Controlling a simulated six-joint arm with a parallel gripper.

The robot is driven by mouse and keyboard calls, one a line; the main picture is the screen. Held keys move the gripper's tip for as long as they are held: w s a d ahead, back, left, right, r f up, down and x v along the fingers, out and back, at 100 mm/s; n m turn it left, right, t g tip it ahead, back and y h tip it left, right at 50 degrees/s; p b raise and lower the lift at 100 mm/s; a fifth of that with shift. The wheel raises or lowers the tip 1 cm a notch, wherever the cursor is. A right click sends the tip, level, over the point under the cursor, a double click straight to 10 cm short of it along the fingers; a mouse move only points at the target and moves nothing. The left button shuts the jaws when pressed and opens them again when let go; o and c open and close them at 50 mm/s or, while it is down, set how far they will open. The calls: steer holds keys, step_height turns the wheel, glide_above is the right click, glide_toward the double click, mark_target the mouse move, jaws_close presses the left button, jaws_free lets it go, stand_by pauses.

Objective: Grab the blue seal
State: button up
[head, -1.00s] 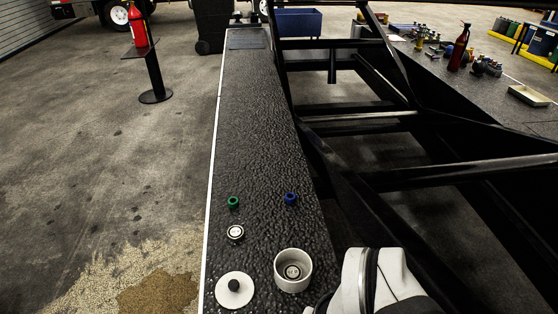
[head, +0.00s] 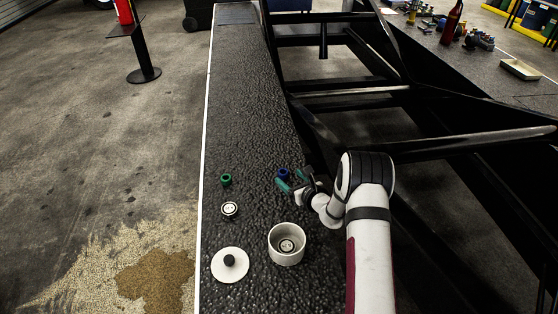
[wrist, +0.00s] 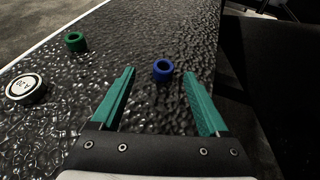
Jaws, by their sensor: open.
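The blue seal (head: 283,173) is a small ring lying on the dark, bumpy belt, near its right edge. In the wrist view the blue seal (wrist: 163,69) shows beyond the fingertips, between their lines and a little right of the middle. My gripper (head: 290,186) has teal fingers and is just on the near side of the seal. In the wrist view my gripper (wrist: 161,85) is open, with nothing between its fingers. I cannot tell the exact height of the fingers above the belt.
A green ring (head: 226,180) and a round white-topped piece (head: 229,209) lie to the left on the belt. A white cup (head: 286,244) with a disc inside and a white lid (head: 230,265) with a black knob are nearer. Black frame beams (head: 347,104) run along the right.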

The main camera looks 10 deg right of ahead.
mark_target(282, 170)
steer(key=x, duration=0.7)
steer(key=shift+w+d+f, duration=0.2)
steer(key=shift+d+f, duration=0.1)
steer(key=shift+f, duration=0.1)
jaws_close()
